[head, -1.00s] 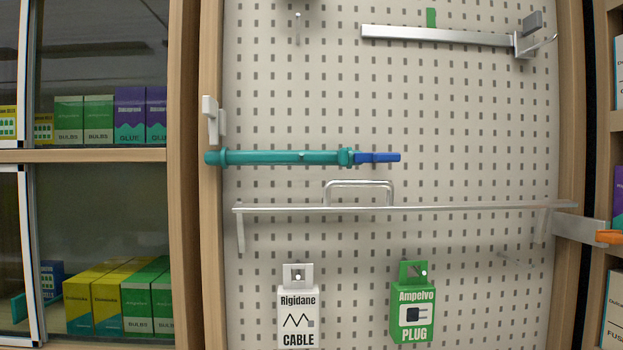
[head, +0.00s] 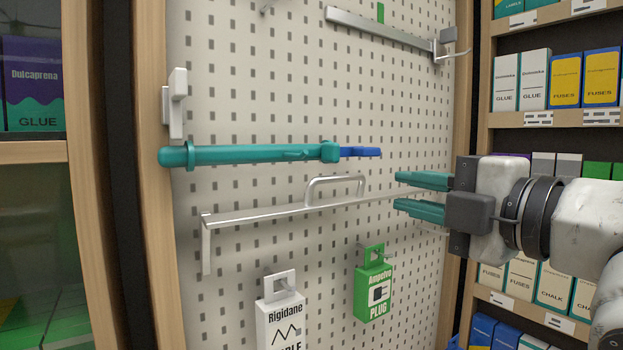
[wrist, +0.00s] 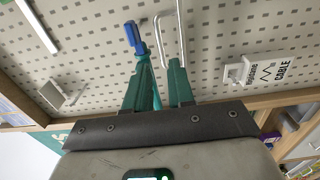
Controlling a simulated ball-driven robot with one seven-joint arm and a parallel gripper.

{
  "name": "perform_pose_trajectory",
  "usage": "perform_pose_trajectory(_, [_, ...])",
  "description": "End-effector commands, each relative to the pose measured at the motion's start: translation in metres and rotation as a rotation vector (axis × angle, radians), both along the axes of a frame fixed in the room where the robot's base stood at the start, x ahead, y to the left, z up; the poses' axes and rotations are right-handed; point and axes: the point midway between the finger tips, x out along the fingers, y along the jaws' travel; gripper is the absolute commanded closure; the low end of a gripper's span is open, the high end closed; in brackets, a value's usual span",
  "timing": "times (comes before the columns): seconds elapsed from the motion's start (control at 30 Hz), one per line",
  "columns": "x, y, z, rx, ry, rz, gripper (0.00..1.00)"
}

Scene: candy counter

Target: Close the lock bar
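A thin silver bar (head: 255,213) with a U-shaped handle (head: 335,181) runs across the pegboard; I take it for the lock bar. Its handle also shows in the wrist view (wrist: 181,35). My gripper (head: 396,190) is open, its two teal fingers pointing left toward the handle. The fingers are right of the handle and apart from it; the bar's right part passes behind them and is partly hidden. In the wrist view, the fingers (wrist: 159,68) have a gap between them, with the teal and blue rod (wrist: 134,40) showing beyond. Nothing is visibly held.
The teal rod (head: 250,153) with a blue end lies just above the bar. A white catch (head: 177,100) is on the left post. A grey rail (head: 385,31) is higher up. A cable box (head: 283,318) and a green plug box (head: 374,290) hang below. Shelves stand at both sides.

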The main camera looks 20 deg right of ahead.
Motion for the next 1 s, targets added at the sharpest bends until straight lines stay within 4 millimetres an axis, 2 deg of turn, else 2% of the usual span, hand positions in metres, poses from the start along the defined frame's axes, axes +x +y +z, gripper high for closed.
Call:
perform_pose_trajectory(0.17, [0.013, 0.005, 0.003, -0.006, -0.001, 0.003, 0.77])
perform_pose_trajectory(0.6, [0.084, 0.028, 0.004, -0.004, 0.001, 0.002, 0.77])
perform_pose_trajectory(0.8, [0.099, 0.033, 0.003, -0.005, 0.000, 0.000, 0.77])
perform_pose_trajectory(1.0, [0.102, 0.034, 0.002, -0.005, -0.002, 0.000, 0.77])
